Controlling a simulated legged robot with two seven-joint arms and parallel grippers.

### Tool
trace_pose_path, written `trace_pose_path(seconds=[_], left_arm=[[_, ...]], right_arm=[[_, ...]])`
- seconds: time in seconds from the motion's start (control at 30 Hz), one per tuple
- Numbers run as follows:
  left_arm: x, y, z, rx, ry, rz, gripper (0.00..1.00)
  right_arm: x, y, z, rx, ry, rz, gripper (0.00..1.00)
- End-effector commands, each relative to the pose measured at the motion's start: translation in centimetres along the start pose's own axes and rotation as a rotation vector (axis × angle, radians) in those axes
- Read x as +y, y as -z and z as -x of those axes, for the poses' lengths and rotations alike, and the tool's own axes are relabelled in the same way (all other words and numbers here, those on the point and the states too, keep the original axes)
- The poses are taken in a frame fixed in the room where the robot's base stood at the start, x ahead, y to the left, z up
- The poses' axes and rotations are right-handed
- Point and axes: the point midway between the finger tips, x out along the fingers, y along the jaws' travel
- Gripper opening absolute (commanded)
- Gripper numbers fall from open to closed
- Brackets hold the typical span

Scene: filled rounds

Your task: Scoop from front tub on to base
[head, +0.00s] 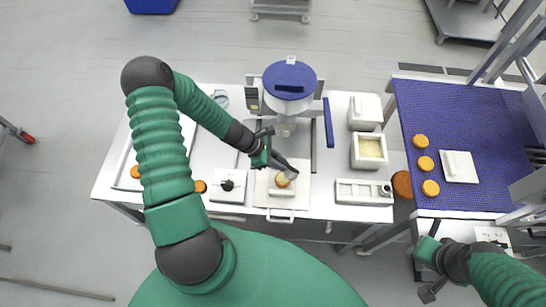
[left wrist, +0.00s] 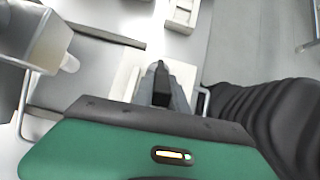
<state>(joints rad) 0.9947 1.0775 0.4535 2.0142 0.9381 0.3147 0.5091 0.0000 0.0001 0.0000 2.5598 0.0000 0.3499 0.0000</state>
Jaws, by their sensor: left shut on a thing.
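My left gripper (head: 289,170) reaches over the white board (head: 303,199) and is shut, apparently on the scoop, which its fingers mostly hide. A round orange-tan base (head: 283,181) sits on the board right by the fingertips; I cannot tell if they touch. In the left wrist view the dark fingers (left wrist: 161,80) lie together above the board (left wrist: 125,75). The front tub (head: 356,155), white and open with pale yellow filling, stands to the right of the board. My right gripper (head: 426,280) is at the lower right, and its opening is unclear.
A machine with a blue-lidded hopper (head: 289,80) stands behind the board, its nozzle close to my left arm. A lidded white tub (head: 366,112) is behind the front tub. A white tray (head: 355,191) is in front of it. Several orange rounds (head: 425,163) lie on the blue mat (head: 440,110).

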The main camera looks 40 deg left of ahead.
Motion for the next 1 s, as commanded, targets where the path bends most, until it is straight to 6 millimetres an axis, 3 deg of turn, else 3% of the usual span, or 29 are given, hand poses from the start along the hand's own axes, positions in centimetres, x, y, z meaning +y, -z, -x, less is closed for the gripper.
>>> trace_pose_path(seconds=[0.03,0.9,0.93,1.0], left_arm=[[-0.1,-1.2,0.6,0.040,0.007,-0.007,0.00],[-0.1,-6.0,-0.3,0.531,0.004,-0.006,0.00],[0.0,-6.2,-0.2,0.544,0.002,-0.010,0.00],[-0.1,-5.7,-1.2,0.583,0.007,-0.010,0.00]], right_arm=[[0.0,0.4,1.7,0.000,0.000,0.000,0.36],[0.0,3.8,15.9,0.000,0.000,0.000,0.36],[0.0,3.9,16.4,0.000,0.000,0.000,0.36],[0.0,3.6,15.0,0.001,0.000,0.000,0.36]])
